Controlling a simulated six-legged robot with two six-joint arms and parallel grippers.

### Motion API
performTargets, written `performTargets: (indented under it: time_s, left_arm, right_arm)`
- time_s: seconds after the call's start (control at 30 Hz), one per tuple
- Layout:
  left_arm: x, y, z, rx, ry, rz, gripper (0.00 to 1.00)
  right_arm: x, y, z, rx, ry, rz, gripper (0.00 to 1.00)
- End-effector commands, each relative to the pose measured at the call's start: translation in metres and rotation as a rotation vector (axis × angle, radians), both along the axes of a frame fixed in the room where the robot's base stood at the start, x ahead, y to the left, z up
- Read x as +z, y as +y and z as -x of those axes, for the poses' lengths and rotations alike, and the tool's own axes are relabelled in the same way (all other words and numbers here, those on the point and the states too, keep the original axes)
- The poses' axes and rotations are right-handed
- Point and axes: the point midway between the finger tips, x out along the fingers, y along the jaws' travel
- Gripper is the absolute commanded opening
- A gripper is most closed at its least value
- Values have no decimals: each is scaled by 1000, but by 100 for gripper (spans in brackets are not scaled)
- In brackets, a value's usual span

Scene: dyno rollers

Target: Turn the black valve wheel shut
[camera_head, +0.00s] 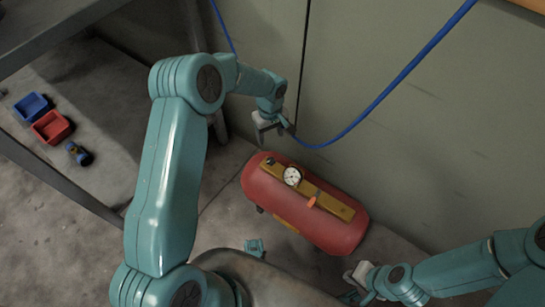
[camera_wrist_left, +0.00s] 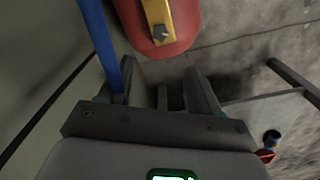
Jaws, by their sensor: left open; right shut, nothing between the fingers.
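A red tank (camera_head: 335,236) lies on the floor with a yellow bar (camera_head: 338,208) along its top. A small dark knob, likely the black valve wheel (camera_head: 269,161), sits at the bar's far-left end. It shows more closely in the left wrist view (camera_wrist_left: 160,33). My left gripper (camera_head: 268,134) is open and empty, above and beyond that end of the tank, apart from the wheel. Its fingers (camera_wrist_left: 166,88) show below the tank in the wrist view. My right gripper (camera_head: 349,280) is shut and empty near the tank's near-right end.
A blue hose (camera_head: 382,101) hangs along the wall and passes close to my left gripper. A white gauge (camera_head: 292,176) and an orange lever (camera_head: 311,202) are on the bar. Blue (camera_head: 32,106) and red (camera_head: 51,127) bins are at the left, beside a metal frame.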

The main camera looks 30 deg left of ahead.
Motion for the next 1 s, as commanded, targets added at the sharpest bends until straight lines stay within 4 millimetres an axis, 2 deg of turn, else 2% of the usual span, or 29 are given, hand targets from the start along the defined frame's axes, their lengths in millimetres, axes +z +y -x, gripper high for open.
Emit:
performTargets:
  time_s: [0.03,0.2,0.5,0.7,1.0]
  left_arm:
    - [-16,0,2,0,6,1,63]
    - [-58,-1,2,-1,5,2,63]
    - [-121,-3,1,0,3,1,63]
    - [-140,-3,-1,1,1,0,63]
    - [-142,-3,-2,1,1,0,63]
  right_arm:
    - [-6,0,0,0,0,0,0]
    - [-18,0,0,0,0,0,0]
    - [-35,-1,-1,-4,-2,0,0]
    - [-39,-2,-3,-9,-4,2,0]
    - [-39,-2,-3,-10,-5,2,0]
